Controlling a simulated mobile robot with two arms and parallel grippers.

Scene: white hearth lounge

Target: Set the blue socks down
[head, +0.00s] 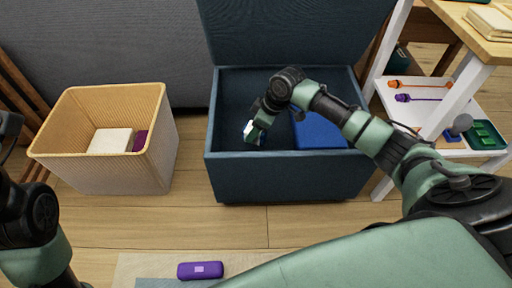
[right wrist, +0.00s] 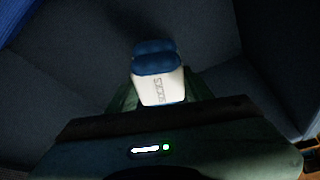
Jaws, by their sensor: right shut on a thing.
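My right gripper (head: 257,128) reaches into the open dark blue storage box (head: 285,178) and is shut on the blue socks (right wrist: 155,58). The socks are a folded blue bundle with a white band lettered "SOCKS". In the head view only a small white and blue part of the socks (head: 249,131) shows, near the left inside of the box. In the right wrist view, dark blue walls and floor surround the socks. I cannot tell whether they touch the floor. My left arm shows at the left edge, but its gripper is not in view.
A blue item (head: 320,132) lies in the box's right part. A beige ribbed bin (head: 100,172) with a white and a purple item stands left. A purple case (head: 200,270) lies on the floor in front. A white shelf unit (head: 440,112) stands right.

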